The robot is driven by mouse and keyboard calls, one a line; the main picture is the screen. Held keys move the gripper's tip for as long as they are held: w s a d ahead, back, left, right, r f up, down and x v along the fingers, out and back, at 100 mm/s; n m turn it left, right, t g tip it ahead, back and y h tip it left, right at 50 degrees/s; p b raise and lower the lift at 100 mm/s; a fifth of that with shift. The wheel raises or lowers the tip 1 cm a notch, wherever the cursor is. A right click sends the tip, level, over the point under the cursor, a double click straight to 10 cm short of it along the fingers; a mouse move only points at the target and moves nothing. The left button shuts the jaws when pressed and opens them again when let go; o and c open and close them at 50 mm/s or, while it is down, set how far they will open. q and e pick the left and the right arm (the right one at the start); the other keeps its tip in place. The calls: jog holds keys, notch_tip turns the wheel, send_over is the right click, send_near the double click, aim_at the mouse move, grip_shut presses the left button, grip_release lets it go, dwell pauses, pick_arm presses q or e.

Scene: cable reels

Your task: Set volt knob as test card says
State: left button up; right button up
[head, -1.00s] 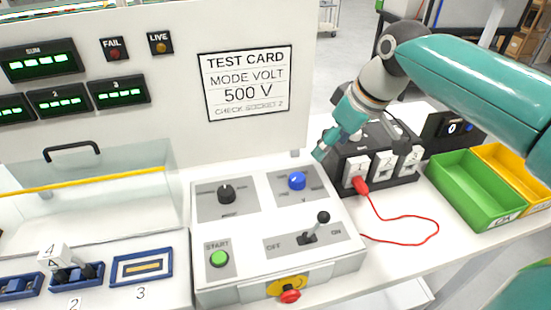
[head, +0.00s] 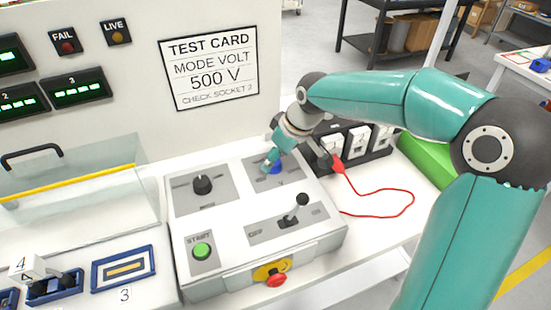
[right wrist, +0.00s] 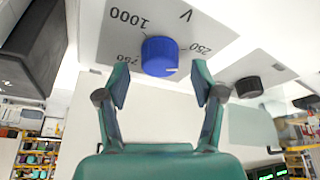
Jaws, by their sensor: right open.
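The test card (head: 210,72) on the white panel reads MODE VOLT, 500 V. The blue volt knob (head: 275,168) is on the sloped control box, partly hidden by my right gripper (head: 272,160). In the right wrist view, the blue knob (right wrist: 160,54) lies just ahead of the open fingertips (right wrist: 160,80), roughly centred between them. A small white mark shows on the knob's lower right. Its dial, seen upside down, shows 1000 at upper left, 250 at right and a partly hidden number at lower left. My left gripper is not in view.
The black mode knob (head: 202,184), green START button (head: 202,251), black lever (head: 302,199) and red stop button (head: 276,279) share the box. A red cable (head: 385,191) runs from a socket block behind right. A green bin (head: 428,160) stands beyond.

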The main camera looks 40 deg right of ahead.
jog(key=shift+x, duration=1.1)
